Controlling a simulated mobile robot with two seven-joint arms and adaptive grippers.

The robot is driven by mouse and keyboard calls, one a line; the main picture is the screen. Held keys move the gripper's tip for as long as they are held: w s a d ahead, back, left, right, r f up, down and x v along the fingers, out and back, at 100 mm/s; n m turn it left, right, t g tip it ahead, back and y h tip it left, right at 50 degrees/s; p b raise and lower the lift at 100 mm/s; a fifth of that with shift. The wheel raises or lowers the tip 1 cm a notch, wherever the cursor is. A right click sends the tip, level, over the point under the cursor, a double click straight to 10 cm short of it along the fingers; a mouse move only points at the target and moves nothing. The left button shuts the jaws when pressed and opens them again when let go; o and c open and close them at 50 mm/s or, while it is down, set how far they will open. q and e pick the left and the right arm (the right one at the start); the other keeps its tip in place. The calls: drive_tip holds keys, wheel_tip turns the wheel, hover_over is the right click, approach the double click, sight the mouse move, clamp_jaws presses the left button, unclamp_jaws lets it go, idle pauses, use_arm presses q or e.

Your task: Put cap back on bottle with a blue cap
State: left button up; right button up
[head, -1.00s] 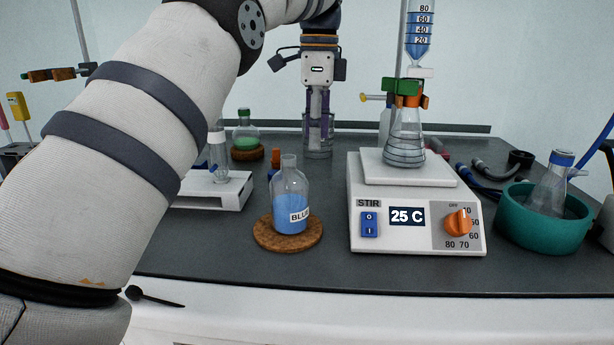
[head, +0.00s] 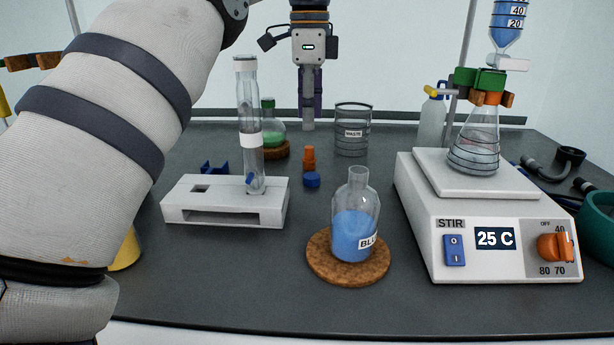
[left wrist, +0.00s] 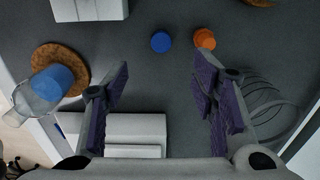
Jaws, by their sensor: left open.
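The bottle (head: 354,236) holds blue liquid under a label reading "BLU". It stands upright and uncapped on a round cork mat (head: 345,272). A small blue cap (head: 312,180) lies on the dark bench behind and left of the bottle; it also shows in the left wrist view (left wrist: 161,42). My left gripper (head: 308,122) points down above the bench, behind the blue cap in the head view. In the left wrist view its purple-padded fingers (left wrist: 160,78) are wide apart with nothing between them. The bottle shows at the left there (left wrist: 48,88). My right gripper is out of view.
An orange stopper (head: 308,158) stands just behind the blue cap. A white stand (head: 225,207) with a glass tube is at left, a stirrer hotplate (head: 470,235) with a flask at right. A waste beaker (head: 353,142) and a green flask (head: 268,137) are behind.

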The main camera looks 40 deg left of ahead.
use_arm(q)
drive_tip(key=shift+d, duration=0.1)
hover_over(312, 176)
drive_tip(key=f, duration=0.7)
drive_tip(key=shift+s, duration=0.2)
wheel_tip(312, 176, down, 5)
drive_tip(key=shift+w+f, duration=0.1)
drive_tip(key=shift+w, duration=0.05)
drive_tip(key=c, duration=0.7)
